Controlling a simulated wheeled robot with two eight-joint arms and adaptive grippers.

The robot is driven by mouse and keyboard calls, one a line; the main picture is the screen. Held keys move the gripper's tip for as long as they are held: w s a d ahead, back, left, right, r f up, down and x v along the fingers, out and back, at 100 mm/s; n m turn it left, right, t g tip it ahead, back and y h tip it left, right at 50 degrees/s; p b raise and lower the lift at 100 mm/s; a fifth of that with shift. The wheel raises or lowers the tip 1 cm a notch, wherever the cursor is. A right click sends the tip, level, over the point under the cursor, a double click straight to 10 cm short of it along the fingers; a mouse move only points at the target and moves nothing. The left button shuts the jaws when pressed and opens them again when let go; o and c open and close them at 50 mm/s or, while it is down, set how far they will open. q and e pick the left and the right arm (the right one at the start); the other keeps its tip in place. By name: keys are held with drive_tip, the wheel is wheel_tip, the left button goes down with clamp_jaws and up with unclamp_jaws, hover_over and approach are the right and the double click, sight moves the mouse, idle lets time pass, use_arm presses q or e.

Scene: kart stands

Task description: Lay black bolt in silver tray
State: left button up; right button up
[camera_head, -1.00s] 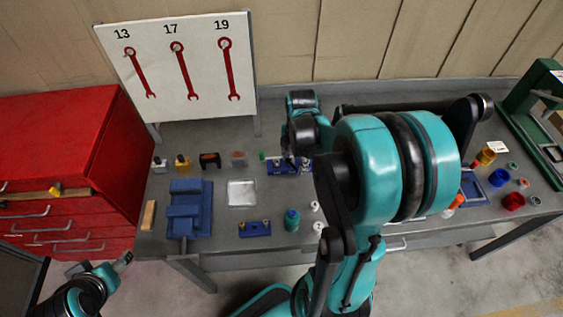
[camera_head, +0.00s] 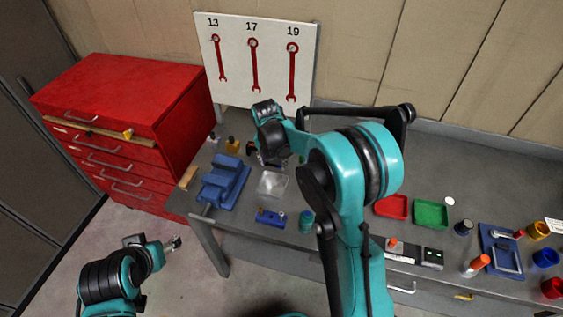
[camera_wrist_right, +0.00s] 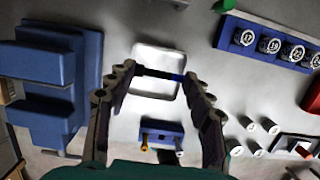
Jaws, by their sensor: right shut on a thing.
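The silver tray (camera_head: 272,184) lies on the grey workbench between the blue vise and the small blue block. In the right wrist view the tray (camera_wrist_right: 157,53) is a pale rounded square beyond my fingertips. My right gripper (camera_wrist_right: 160,75) is shut on the black bolt (camera_wrist_right: 155,73), which spans crosswise between its fingertips and overlaps the tray's middle in this view. Its height above the tray is hard to judge. In the head view my right gripper (camera_head: 270,158) is at the tray's far edge. My left gripper (camera_head: 175,243) is away from the bench over the floor; its finger opening is unclear.
The blue vise (camera_head: 223,181) stands left of the tray. A small blue block with bolts (camera_wrist_right: 162,133) is in front of it. A blue socket rail (camera_wrist_right: 268,42) lies to the right in the wrist view. Red and green bins (camera_head: 430,213) are farther right.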

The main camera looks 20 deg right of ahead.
drive_tip(key=shift+f+b, duration=1.85)
drive_tip(key=shift+f, duration=1)
drive_tip(key=o, duration=1.2)
drive_tip(key=shift+r, duration=0.1)
drive_tip(key=r, duration=0.4)
drive_tip(key=s+r, duration=0.1)
drive_tip(key=r, duration=0.2)
drive_tip(key=a+r, duration=0.1)
drive_tip(key=r, duration=0.3)
drive_tip(key=shift+s+r, duration=0.35)
drive_tip(key=shift+s, duration=0.05)
